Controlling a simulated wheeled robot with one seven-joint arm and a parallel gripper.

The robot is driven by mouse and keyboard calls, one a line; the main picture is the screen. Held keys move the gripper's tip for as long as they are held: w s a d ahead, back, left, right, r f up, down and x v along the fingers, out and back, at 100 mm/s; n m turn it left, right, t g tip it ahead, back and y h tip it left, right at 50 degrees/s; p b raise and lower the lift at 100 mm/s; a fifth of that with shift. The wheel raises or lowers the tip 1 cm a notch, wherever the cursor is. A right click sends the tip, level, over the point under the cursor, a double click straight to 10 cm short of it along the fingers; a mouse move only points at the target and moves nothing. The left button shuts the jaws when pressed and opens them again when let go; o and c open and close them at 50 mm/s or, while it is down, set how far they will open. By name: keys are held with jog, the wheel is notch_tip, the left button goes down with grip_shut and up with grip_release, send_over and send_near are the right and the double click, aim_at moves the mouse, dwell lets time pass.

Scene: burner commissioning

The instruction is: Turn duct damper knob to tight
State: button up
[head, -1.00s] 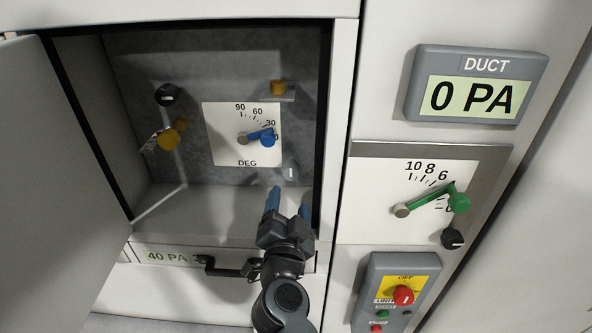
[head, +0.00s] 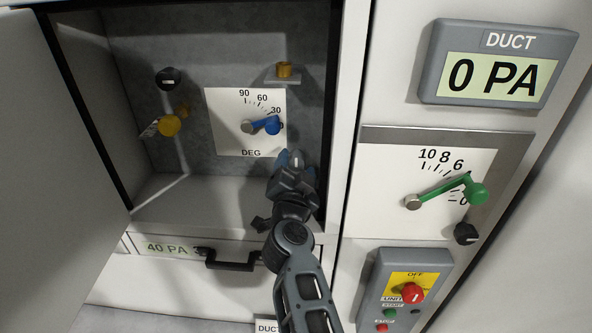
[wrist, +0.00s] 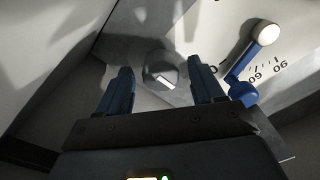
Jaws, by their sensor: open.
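A round grey knob (wrist: 167,78) with a white mark on its face shows in the wrist view, on the cabinet's back wall beside the DEG dial. My gripper (head: 290,160) is open, with its two blue fingers to either side of this knob in the wrist view. I cannot tell whether they touch it. In the head view my gripper hides the knob. The DEG dial (head: 226,140) has a blue lever (head: 265,124) pointing right, near the low end of its scale; the lever also shows in the wrist view (wrist: 240,88), close to the right finger.
The cabinet door (head: 55,170) stands open at left. Inside are a black knob (head: 168,78), a yellow knob (head: 169,126) and an orange fitting (head: 284,70). Right are the DUCT display (head: 495,75) reading 0 PA, a green lever (head: 440,187), another black knob (head: 467,234) and a control box (head: 405,290).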

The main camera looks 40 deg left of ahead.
jog(key=c, duration=1.1)
jog(key=shift+o, duration=0.2)
jog(key=shift+m, duration=0.3)
jog(key=m+p, duration=0.1)
jog(key=m, duration=0.1)
jog(key=shift+r+m+p, duration=0.1)
jog(key=shift+m+p, duration=0.2)
jog(key=shift+p, duration=0.1)
jog(key=m+p, duration=0.1)
jog(key=m, duration=0.4)
jog(key=shift+m, duration=0.3)
jog(key=m, duration=0.4)
jog(key=shift+m, duration=2.6)
